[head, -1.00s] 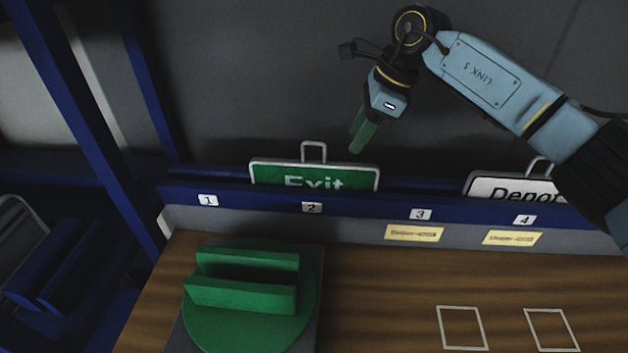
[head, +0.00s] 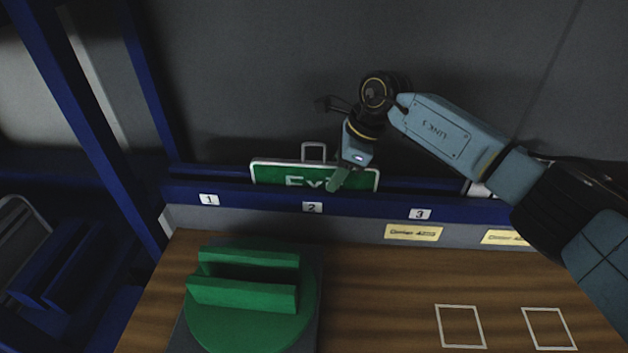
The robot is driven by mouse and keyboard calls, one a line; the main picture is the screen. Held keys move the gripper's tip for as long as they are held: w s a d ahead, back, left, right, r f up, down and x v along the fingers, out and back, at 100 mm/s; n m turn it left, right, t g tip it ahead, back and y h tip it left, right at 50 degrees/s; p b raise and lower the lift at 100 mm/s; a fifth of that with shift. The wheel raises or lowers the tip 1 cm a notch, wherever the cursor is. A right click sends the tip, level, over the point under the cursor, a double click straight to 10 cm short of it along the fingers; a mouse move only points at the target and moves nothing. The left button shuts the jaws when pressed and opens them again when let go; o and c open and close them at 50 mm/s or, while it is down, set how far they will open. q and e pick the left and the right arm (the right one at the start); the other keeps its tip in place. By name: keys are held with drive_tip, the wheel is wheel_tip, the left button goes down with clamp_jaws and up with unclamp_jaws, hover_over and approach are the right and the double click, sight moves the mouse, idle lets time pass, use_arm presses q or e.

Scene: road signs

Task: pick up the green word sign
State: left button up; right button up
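The green word sign (head: 275,173) stands in the blue rack behind the label 2, with white lettering, a white border and a grey wire loop on top. Its lower part is hidden by the rack's front rail. My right gripper (head: 336,184) is in front of the sign's right half in the head view and covers the end of the word. My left gripper is not in view.
A white sign (head: 480,189) in the rack at right is mostly hidden by my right arm. A green slotted holder (head: 246,322) stands on the wooden table (head: 375,300) at front left. White outlines mark the table at right. A blue slotted block (head: 62,268) is at far left.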

clamp_jaws()
wheel_tip(320, 180, up, 10)
drive_tip(key=shift+r, duration=0.1)
idle(0.6)
